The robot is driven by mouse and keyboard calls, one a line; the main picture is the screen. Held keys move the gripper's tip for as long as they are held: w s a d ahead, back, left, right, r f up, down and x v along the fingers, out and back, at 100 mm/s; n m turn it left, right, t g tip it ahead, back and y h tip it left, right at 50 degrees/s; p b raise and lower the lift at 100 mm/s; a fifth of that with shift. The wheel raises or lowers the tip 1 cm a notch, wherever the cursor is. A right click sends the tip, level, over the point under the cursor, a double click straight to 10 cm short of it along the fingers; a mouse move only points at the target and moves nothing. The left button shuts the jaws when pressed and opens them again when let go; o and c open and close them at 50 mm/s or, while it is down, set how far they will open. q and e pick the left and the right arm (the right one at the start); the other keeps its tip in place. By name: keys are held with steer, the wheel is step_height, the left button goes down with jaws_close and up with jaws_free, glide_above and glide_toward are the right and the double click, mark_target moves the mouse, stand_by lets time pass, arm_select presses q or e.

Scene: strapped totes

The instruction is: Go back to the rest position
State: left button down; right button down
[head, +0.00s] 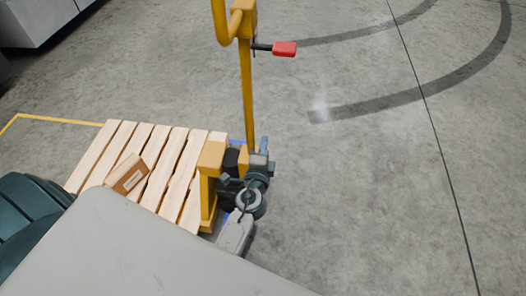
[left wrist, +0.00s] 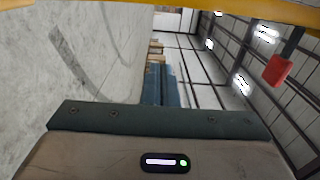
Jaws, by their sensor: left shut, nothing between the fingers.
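My left gripper (head: 263,158) shows in the head view as a small dark grey-blue shape at the foot of the yellow handle post (head: 247,95), by the end of the pallet. It is shut and empty. Whether it touches the yellow frame cannot be told. In the left wrist view, yellow metal (left wrist: 260,9) arches across the top, with a red grip (left wrist: 277,70) at the right. The same red grip shows on the post in the head view (head: 284,49). My right gripper is not in view.
A wooden pallet (head: 172,201) with a small brown carton (head: 128,176) lies left of the yellow frame. A grey cabinet-like block (head: 38,18) stands at the top left. The concrete floor to the right is clear, with dark curved marks.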

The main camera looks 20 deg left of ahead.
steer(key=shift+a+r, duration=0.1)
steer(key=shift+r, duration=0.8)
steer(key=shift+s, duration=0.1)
